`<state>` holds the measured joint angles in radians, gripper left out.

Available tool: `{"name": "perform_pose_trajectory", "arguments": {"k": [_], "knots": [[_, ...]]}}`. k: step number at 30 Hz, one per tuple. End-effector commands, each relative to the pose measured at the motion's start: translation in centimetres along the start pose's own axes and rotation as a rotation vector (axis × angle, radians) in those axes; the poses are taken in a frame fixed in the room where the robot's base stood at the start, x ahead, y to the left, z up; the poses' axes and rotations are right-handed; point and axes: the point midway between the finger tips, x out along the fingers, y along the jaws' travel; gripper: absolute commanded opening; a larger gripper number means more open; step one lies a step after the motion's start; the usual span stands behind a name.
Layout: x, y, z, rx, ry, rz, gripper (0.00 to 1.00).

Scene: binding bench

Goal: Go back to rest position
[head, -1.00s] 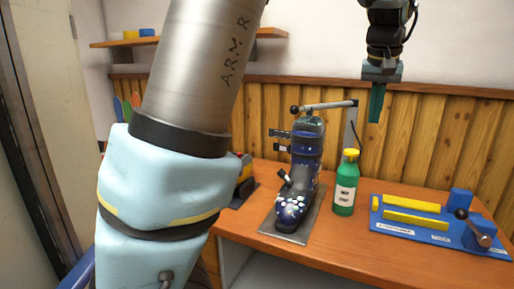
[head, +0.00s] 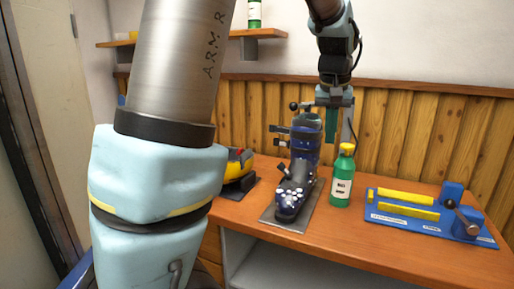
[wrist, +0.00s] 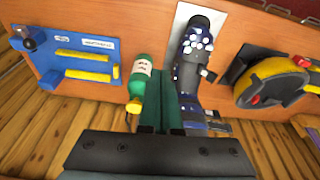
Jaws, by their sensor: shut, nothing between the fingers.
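My gripper (head: 332,122) hangs above the back of the bench in the head view, its green fingers pointing down behind the boot and bottle. The fingers (wrist: 163,100) are together with nothing between them in the wrist view. A dark blue boot (head: 303,165) stands upright on a grey plate on the bench, toe forward; it also shows in the wrist view (wrist: 194,62). A green bottle (head: 341,183) with a yellow cap stands right of the boot; it also shows in the wrist view (wrist: 142,77).
A blue fixture (head: 420,228) with yellow bars and a lever lies on the bench's right. A wall shelf (head: 232,34) holds a green bottle (head: 254,13). Wood panelling backs the bench.

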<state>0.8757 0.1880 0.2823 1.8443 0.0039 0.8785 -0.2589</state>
Motion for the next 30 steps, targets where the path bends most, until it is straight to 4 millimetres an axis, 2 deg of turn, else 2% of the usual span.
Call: {"name": "perform_pose_trajectory", "arguments": {"k": [1, 5, 7, 12, 15, 18, 21, 24, 30], "knots": [[0.8, -1.7, 0.7, -0.018, -0.009, -0.004, 0.0], [3.0, -6.1, 3.2, -0.061, -0.03, -0.012, 0.0], [4.4, -9.0, 5.4, -0.091, -0.042, -0.017, 0.0], [7.4, -15.2, 12.3, -0.165, -0.073, -0.031, 0.0], [8.6, -17.5, 16.3, -0.199, -0.086, -0.038, 0.0], [9.3, -18.9, 19.4, -0.225, -0.096, -0.045, 0.0], [9.7, -19.5, 21.4, -0.238, -0.101, -0.048, 0.0], [9.9, -19.8, 22.3, -0.244, -0.103, -0.05, 0.0], [9.9, -19.8, 22.4, -0.243, -0.103, -0.05, 0.0]]}}
